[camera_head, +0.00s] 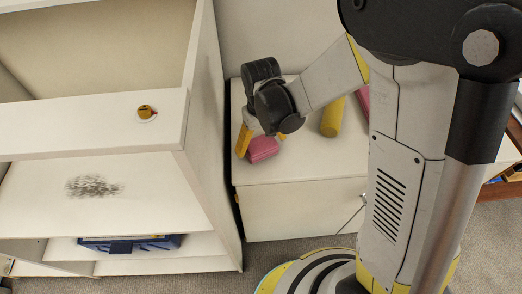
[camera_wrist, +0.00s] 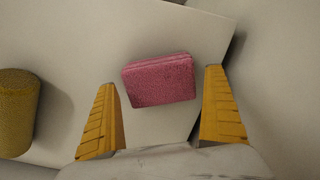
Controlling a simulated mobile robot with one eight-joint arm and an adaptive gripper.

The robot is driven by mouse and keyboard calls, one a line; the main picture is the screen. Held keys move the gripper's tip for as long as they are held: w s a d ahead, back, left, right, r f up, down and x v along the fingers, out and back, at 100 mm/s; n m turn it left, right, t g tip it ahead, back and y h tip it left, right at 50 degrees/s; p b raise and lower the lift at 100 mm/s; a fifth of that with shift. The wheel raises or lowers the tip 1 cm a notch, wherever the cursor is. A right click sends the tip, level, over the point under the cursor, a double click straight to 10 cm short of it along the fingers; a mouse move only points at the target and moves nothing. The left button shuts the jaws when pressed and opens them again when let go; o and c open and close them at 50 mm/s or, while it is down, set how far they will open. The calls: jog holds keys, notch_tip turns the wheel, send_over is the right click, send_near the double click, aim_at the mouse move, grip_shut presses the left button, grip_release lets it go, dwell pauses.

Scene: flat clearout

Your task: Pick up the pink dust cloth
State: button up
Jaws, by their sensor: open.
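The pink dust cloth (camera_head: 263,149) looks like a small folded block and lies on top of the low white cabinet (camera_head: 290,172). In the wrist view the pink cloth (camera_wrist: 160,80) lies between and just beyond the two yellow fingers, with pale surface showing on both sides. My gripper (camera_head: 262,141) is open over the cloth, and its wrist hides part of the cabinet top in the head view. The open gripper (camera_wrist: 161,82) holds nothing.
A yellow cylinder (camera_head: 333,117) stands to the right on the cabinet; it shows at the wrist view's left edge (camera_wrist: 18,112). Another pink thing (camera_head: 363,102) is partly hidden by my arm. A tall white shelf unit (camera_head: 205,110) rises close on the left, holding a small yellow-and-dark object (camera_head: 147,111).

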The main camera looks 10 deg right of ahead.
aim_at(264, 143)
jog(key=shift+f, duration=0.2)
jog(key=c, duration=1)
jog(key=shift+c, duration=0.3)
jog(key=shift+r+p, duration=0.4)
jog(key=shift+r, duration=0.15)
jog(key=r+p, duration=0.1)
jog(key=r, duration=0.1)
jog(key=r+p, duration=0.1)
jog(key=r, duration=0.1)
jog(key=shift+s+d, duration=0.1)
jog(key=shift+d, duration=0.3)
jog(key=s+d+r+p, duration=0.35)
jog(key=d+r, duration=0.25)
jog(key=d, duration=0.4)
jog(key=w+d+f+m, duration=0.1)
jog(key=w+d+m, duration=0.1)
jog(key=w+m, duration=0.2)
jog(key=shift+w+d+f, duration=0.35)
jog(key=shift+w, duration=0.7)
